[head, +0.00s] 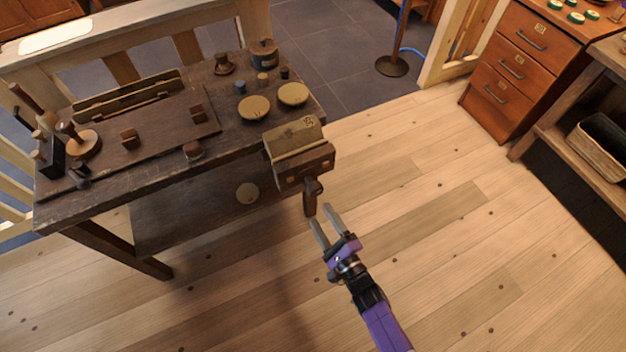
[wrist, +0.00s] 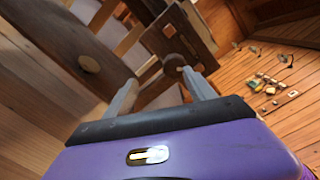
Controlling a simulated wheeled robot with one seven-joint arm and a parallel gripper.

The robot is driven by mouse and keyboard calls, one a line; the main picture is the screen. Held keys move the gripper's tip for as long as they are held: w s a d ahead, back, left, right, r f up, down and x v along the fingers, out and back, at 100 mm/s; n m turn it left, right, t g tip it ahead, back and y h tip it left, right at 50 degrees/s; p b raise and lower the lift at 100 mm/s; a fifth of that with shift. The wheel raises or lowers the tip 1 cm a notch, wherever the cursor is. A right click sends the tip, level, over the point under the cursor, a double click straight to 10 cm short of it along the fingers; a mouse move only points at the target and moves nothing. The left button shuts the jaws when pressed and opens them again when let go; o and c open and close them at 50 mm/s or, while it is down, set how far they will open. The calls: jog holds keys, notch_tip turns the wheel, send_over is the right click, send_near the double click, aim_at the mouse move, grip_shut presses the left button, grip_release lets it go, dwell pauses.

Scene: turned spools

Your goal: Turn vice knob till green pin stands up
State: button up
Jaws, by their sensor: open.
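The wooden vice (head: 300,152) is fixed to the right front corner of the dark workbench. Its dark knob (head: 312,195) hangs at the vice's front in the head view. My gripper (head: 318,212) is open and empty, its fingertips close to the knob. In the wrist view the round end of the knob (wrist: 172,61) shows just beyond the fingertips, nearer the right one. I cannot tell whether a finger touches it. I cannot make out a green pin in either view.
The workbench (head: 140,172) holds two round discs, small jars and turned wooden pieces. A drawer cabinet (head: 515,70) stands at the back right beside a shelf bench. A stand with a round base (head: 392,66) is behind. The plank floor around my gripper is clear.

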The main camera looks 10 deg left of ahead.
jog(key=s+a+f+y+b, duration=0.1)
jog(key=s+a+f+b, duration=0.1)
jog(key=a+f+b, duration=0.15)
jog(key=m+b, duration=1.4)
jog(key=m, duration=0.4)
send_near(317, 193)
jog(key=w+a, duration=0.2)
jog(key=a, duration=0.1)
jog(key=n, duration=0.2)
jog(key=w+n+h, duration=0.1)
jog(key=n, duration=0.2)
jog(key=shift+w+a+r+n+t, duration=0.1)
jog(key=shift+w+r+n+t, duration=0.1)
jog(key=shift+r+n+t, duration=0.15)
jog(key=x, duration=0.3)
jog(key=b+x, duration=0.1)
jog(key=x, duration=0.3)
jog(key=shift+f, duration=0.25)
